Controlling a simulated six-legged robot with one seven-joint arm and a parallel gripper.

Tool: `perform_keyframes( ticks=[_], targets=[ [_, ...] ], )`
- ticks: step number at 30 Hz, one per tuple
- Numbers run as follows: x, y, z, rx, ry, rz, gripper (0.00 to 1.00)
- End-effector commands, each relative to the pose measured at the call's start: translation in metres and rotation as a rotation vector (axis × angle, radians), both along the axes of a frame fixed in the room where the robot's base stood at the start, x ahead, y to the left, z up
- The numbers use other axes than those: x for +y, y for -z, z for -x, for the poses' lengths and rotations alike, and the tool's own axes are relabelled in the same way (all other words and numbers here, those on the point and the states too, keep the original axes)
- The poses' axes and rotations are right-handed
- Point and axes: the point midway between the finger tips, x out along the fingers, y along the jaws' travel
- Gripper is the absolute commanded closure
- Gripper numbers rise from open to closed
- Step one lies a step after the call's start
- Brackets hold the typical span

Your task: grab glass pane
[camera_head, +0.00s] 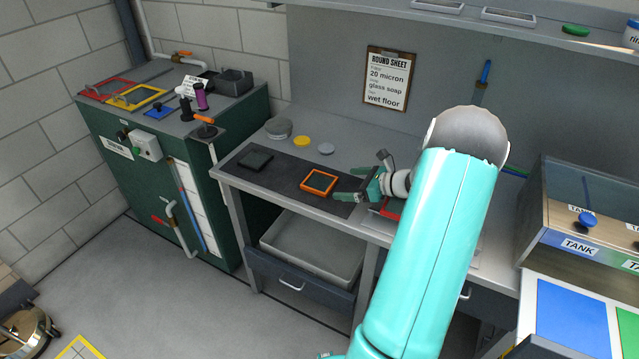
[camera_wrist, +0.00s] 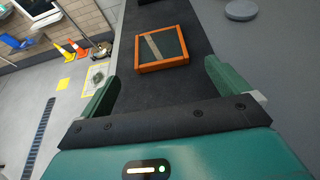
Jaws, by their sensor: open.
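A square dark pane in an orange frame (camera_head: 319,182) lies flat on a dark mat (camera_head: 285,187) on the bench. It also shows in the wrist view (camera_wrist: 161,48), with a pale diagonal strip across it. This looks like the glass pane, but I cannot be sure. A plain dark square piece (camera_head: 255,159) lies farther left on the mat. My gripper (camera_head: 352,184) is open and empty, just right of the orange frame. In the wrist view its green fingers (camera_wrist: 158,84) are spread wide, with the frame ahead, beyond the fingertips and not touching them.
A grey round container (camera_head: 279,128), a yellow disc (camera_head: 302,142) and a grey disc (camera_head: 326,148) stand behind the mat. A red object (camera_head: 386,209) sits beneath my wrist. A grey tray (camera_head: 310,249) is under the bench. A green cabinet (camera_head: 150,190) stands left.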

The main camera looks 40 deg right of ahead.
Motion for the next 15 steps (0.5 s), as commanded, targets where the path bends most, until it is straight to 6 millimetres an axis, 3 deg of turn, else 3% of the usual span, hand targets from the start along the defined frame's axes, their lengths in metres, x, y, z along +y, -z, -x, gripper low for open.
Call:
perform_keyframes(
  ticks=[9,15],
  targets=[
    [0.018,0.021,-0.047,0.001,-0.002,-0.002,0.0],
    [0.023,0.027,-0.063,0.0,-0.001,0.0,0.0]
  ],
)
